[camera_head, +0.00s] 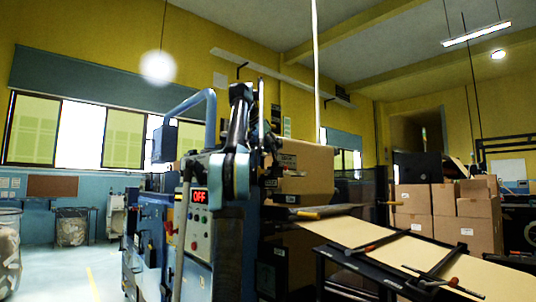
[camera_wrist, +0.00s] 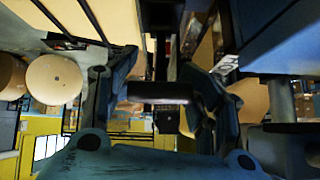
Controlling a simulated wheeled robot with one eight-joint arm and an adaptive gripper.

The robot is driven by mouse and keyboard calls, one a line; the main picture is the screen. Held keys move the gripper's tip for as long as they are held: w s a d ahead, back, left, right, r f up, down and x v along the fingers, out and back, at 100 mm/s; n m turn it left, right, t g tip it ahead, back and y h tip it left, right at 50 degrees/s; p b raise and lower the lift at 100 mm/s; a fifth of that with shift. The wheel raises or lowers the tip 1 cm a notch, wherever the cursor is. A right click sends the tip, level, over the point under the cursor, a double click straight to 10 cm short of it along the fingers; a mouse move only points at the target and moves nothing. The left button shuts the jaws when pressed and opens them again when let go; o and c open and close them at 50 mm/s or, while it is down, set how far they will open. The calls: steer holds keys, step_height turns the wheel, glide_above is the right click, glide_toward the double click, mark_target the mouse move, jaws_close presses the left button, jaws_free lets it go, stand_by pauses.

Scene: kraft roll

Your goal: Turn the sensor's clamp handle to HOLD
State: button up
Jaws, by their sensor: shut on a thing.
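In the wrist view my gripper (camera_wrist: 150,80) has one dark blue finger on each side of a short dark cylindrical handle (camera_wrist: 162,93). The jaws are shut on this handle, which looks like the sensor's clamp handle. A dark upright part behind it runs to the top of the picture. A small white label (camera_wrist: 226,65) with dark marks sits right of the fingers; I cannot read it, nor tell which position the handle is at. In the head view my arm stands in front of the machine and hides the handle and my fingertips.
In the head view a blue machine (camera_head: 150,235) carries a red display reading OFF (camera_head: 200,196) and buttons. A brown kraft roll (camera_head: 305,168) sits behind my arm; its paper web (camera_head: 400,250) slopes down right over a dark frame. Cartons (camera_head: 465,215) stand at right. Floor is open at left.

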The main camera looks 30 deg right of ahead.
steer(key=shift+w+d, duration=0.15)
steer(key=shift+d, duration=0.3)
steer(key=shift+c, duration=0.4)
stand_by(0.6)
steer(key=o, duration=1.8)
steer(key=shift+c, duration=0.2)
steer(key=shift+a+r, duration=0.1)
steer(key=s+a+r, duration=0.1)
steer(key=s+a, duration=0.1)
steer(key=a, duration=0.5)
steer(key=s+a+r, duration=0.1)
steer(key=a+r, duration=0.1)
steer(key=a, duration=0.6)
steer(key=shift+s+r, duration=0.15)
steer(key=shift+s, duration=0.2)
